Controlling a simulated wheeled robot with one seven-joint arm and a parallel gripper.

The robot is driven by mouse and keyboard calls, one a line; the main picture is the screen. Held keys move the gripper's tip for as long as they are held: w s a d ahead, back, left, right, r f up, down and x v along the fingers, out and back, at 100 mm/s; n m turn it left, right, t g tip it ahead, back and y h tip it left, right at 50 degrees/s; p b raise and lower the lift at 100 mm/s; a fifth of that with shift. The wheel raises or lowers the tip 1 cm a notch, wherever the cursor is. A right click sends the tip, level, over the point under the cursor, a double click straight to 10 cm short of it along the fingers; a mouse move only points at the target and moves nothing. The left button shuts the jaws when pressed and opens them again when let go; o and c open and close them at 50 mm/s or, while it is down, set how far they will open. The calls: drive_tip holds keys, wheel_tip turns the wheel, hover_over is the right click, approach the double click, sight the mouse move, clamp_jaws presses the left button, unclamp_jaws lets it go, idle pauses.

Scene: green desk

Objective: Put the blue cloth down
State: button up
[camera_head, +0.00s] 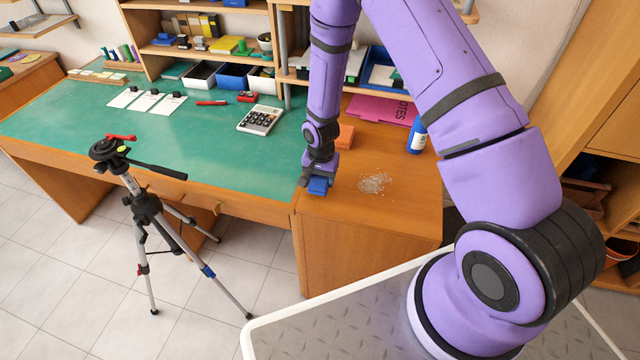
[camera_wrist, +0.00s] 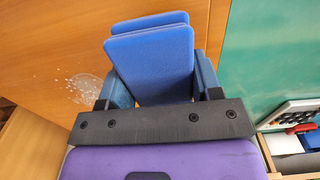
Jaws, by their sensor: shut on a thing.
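The blue cloth (camera_head: 318,187) is a small folded pad near the front edge of the brown wooden desk section, just right of the green top. My gripper (camera_head: 318,178) points down and is shut on it. In the wrist view the blue cloth (camera_wrist: 152,62) shows as two flat layers between the fingers of my gripper (camera_wrist: 160,82). I cannot tell whether the cloth touches the wood or hangs just above it.
A pale patch of specks (camera_head: 375,183) lies on the wood to the right. Behind are an orange block (camera_head: 345,136), a blue bottle (camera_head: 417,137) and a pink folder (camera_head: 382,110). A calculator (camera_head: 260,119) is on the green top (camera_head: 190,140). A tripod (camera_head: 146,205) stands in front.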

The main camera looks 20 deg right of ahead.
sight(320, 184)
drive_tip(key=shift+w+f, duration=0.15)
drive_tip(key=shift+w, duration=0.3)
drive_tip(key=shift+d+f, duration=0.1)
drive_tip(key=shift+f, duration=1.55)
drive_tip(key=shift+f, duration=0.15)
drive_tip(key=o, duration=1.1)
